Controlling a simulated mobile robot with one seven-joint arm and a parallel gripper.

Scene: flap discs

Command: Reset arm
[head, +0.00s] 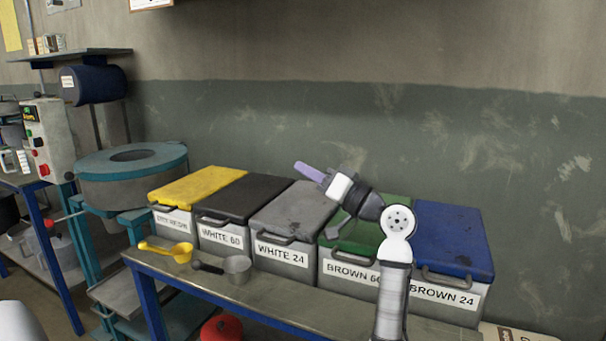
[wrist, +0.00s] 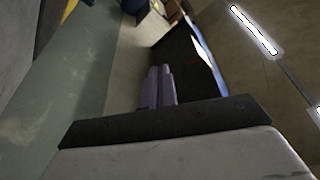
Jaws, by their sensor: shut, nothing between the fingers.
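My gripper (head: 309,171) is raised above the grey-lidded and green-lidded bins in the head view, pointing up and to the left. Its fingers are shut with nothing between them. In the wrist view my gripper (wrist: 158,72) shows its two fingers together, with the wall and a lit lamp beyond. My arm rises from the lower right of the head view and bends at the elbow in front of the bins.
Bins with yellow (head: 198,186), black (head: 246,199), grey (head: 293,212), green (head: 352,238) and blue (head: 452,240) lids line the bench (head: 285,303). A yellow scoop (head: 180,251) and a metal scoop (head: 237,268) lie before them. A round teal machine (head: 95,165) stands left.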

